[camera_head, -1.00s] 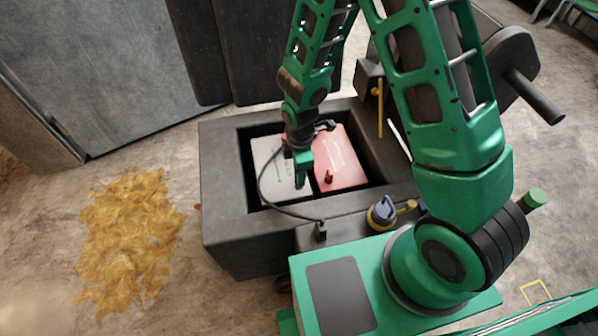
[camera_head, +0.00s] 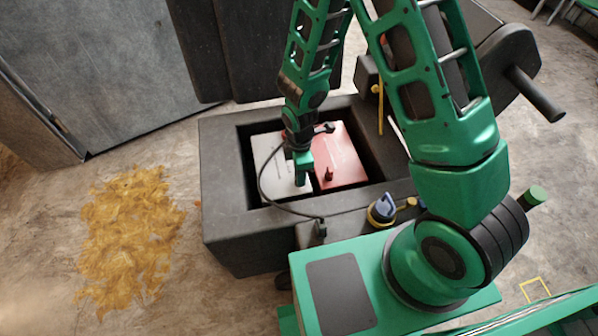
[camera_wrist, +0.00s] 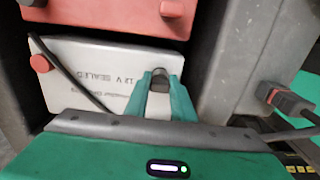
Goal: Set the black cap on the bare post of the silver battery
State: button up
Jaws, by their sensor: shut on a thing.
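The silver battery (camera_head: 266,153) lies on the left in the dark box; it also shows in the wrist view (camera_wrist: 85,75). A red cap (camera_wrist: 40,63) covers its one post. My gripper (camera_head: 301,183) points down over the battery's near right corner in the head view. In the wrist view its green fingers (camera_wrist: 160,82) are shut on the small black cap (camera_wrist: 159,76), over the battery's right end. The bare post is hidden under the cap and fingers. I cannot tell whether the cap touches it.
The red battery (camera_head: 343,158) sits beside the silver one, with a red cap (camera_head: 328,175) on it. The dark box (camera_head: 222,190) has raised walls close around both. A black cable (camera_head: 263,194) loops over the silver battery. A blue and yellow object (camera_head: 383,209) stands near my base.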

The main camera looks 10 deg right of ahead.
jog(key=shift+f, duration=0.35)
jog(key=o, duration=1.1)
notch_tip(320, 180, up, 10)
jog(key=shift+w+r, duration=0.1)
jog(key=shift+r, duration=0.25)
